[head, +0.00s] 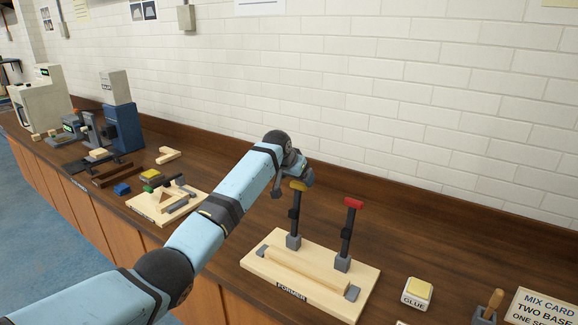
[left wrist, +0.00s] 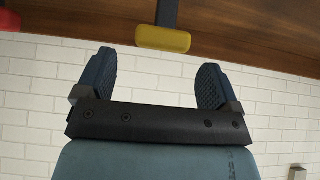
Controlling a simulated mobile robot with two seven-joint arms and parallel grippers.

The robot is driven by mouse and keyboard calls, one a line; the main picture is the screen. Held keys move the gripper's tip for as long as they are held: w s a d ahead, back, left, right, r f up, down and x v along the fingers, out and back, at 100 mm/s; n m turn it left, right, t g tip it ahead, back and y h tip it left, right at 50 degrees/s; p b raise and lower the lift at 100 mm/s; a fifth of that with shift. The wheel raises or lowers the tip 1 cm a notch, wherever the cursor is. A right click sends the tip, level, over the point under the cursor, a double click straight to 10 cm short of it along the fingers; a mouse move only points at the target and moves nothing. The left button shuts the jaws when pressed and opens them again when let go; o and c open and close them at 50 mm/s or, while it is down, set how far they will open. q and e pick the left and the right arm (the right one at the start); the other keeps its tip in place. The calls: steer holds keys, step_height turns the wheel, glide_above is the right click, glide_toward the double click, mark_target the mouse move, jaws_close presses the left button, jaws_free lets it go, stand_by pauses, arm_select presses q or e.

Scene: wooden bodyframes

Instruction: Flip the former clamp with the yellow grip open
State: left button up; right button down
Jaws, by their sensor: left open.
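The former board (head: 262,266) is pale wood with a label on its front edge and a wooden strip (head: 305,270) along it. Its clamp with the yellow grip (head: 299,186) has a dark lever standing upright on a grey base (head: 293,242). The clamp with the red grip (head: 354,203) stands upright to its right. My left gripper (head: 293,181) is at the yellow grip, partly hiding it from the head. In the left wrist view the open fingers (left wrist: 157,62) point at the yellow grip (left wrist: 163,39), which lies just past the fingertips and between their lines. Contact is not visible.
A second wooden board with parts (head: 150,208) lies left of my arm. A glue pot (head: 417,293), a wooden-handled tool (head: 490,304) and a mix card (head: 540,308) are on the right. The tiled wall (head: 400,90) stands behind the bench.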

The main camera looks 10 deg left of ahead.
arm_select(q)
steer(key=v, duration=0.7)
steer(key=shift+b, duration=0.45)
steer(key=shift+s+r, duration=0.1)
